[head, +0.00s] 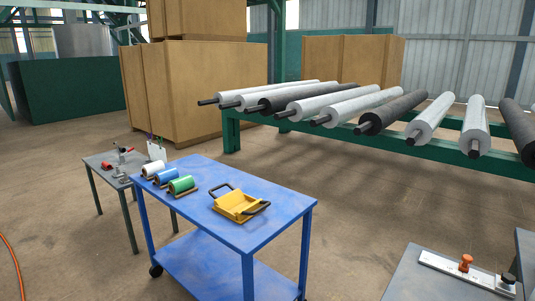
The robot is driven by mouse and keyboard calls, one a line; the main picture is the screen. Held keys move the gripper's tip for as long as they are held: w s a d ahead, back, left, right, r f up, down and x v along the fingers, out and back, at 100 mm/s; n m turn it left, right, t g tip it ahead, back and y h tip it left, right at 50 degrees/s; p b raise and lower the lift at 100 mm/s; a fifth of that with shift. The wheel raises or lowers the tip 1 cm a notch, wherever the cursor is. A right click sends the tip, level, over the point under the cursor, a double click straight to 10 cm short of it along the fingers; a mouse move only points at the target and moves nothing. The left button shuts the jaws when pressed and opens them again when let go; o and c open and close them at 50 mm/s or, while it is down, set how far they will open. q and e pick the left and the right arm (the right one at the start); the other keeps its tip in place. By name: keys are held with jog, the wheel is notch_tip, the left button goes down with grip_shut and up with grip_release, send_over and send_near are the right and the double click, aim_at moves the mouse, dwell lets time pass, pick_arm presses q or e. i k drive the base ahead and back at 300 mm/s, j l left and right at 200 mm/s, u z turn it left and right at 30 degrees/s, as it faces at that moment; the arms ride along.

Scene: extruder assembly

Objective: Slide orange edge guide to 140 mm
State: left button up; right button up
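An orange edge guide (466,263) with a rounded knob stands upright on a pale, narrow rail (440,262) at the lower right of the head view. The rail lies on a grey table top (405,278) that the picture's lower edge cuts off. A black knob-like part (508,280) sits at the right end of the rail. Marks on the rail are too small to read, so I cannot tell the guide's position in millimetres. Neither of my grippers shows.
A blue cart (270,228) holds a yellow part with black handles (237,206) and several tape-like rolls (181,185). A green rack (345,137) carries several large rolls. Floor is bare between cart and grey table.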

aim_at(464, 266)
jog(key=z, duration=1.35)
